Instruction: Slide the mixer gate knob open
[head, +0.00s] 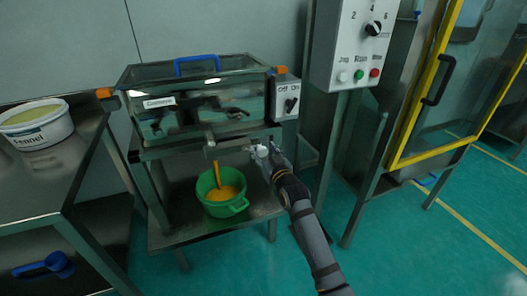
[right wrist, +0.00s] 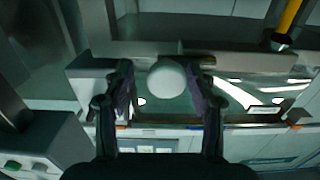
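The mixer (head: 200,100) is a steel box with a clear front and a blue lid handle, standing on a frame. Its white gate knob (head: 261,151) shows at the lower right of the box front. In the right wrist view the round white knob (right wrist: 167,84) is between the fingers of my right gripper (right wrist: 158,72). The fingers are apart, with a gap on the left and the right finger close to the knob; contact is unclear. In the head view the right gripper (head: 268,156) is at the knob, partly hiding it. My left gripper is not in view.
A green bowl (head: 208,187) with orange contents and an orange spout above it stands below the mixer. A control box (head: 286,98) is at the mixer's right. A white tub (head: 38,135) stands on the left table. A yellow-framed door (head: 400,140) is at right.

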